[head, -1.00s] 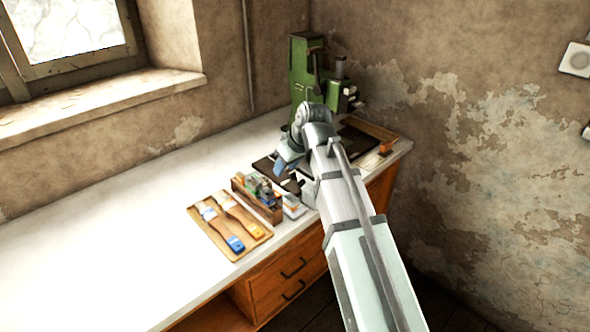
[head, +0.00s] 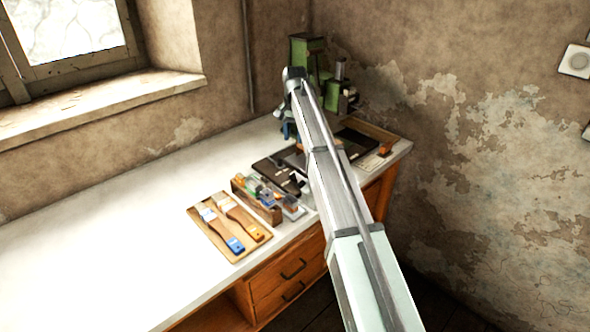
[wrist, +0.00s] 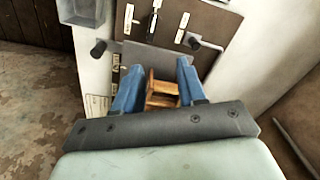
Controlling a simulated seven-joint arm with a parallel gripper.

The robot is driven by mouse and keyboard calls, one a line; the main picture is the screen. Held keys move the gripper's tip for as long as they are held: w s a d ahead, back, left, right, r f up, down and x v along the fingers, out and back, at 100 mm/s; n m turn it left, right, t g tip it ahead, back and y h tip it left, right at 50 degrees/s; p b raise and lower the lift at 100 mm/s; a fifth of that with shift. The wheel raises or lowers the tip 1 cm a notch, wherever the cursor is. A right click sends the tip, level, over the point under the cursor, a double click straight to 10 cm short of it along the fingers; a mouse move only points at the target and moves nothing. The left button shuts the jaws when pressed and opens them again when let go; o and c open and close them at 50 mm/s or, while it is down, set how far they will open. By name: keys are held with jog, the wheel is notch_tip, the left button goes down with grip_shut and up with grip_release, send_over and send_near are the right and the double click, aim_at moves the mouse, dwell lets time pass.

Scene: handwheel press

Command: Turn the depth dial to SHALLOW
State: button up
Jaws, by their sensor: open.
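The green press (head: 306,62) stands at the back right end of the bench, partly hidden behind my arm. My gripper (head: 288,130) is in front of it, above the bench, mostly hidden by my own arm. In the wrist view my gripper (wrist: 159,66) has its two blue fingers apart. A wooden piece (wrist: 162,90) shows in the gap between them; I cannot tell its distance, and no grip on it shows. Two black knobs, one left (wrist: 98,47) and one right (wrist: 192,41), lie beyond the fingers. I cannot tell whether either is the depth dial. No dial marking is readable.
A wooden box of small items (head: 257,196) and a board with two brushes (head: 213,233) are nearer on the bench. Dark plates (head: 268,167) lie before the press, with a shallow wooden tray (head: 376,132) at right. The bench's left part is clear.

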aim_at(295, 171)
jog(key=f+m, duration=0.1)
jog(key=f, duration=0.3)
jog(key=f+m, duration=0.2)
jog(key=f, duration=0.3)
jog(key=s+f+m, duration=0.1)
jog(key=f+m, duration=0.1)
jog(key=f, duration=0.3)
jog(key=shift+d+g, duration=0.25)
jog(key=shift+g, duration=0.05)
grip_shut()
dwell(0.3)
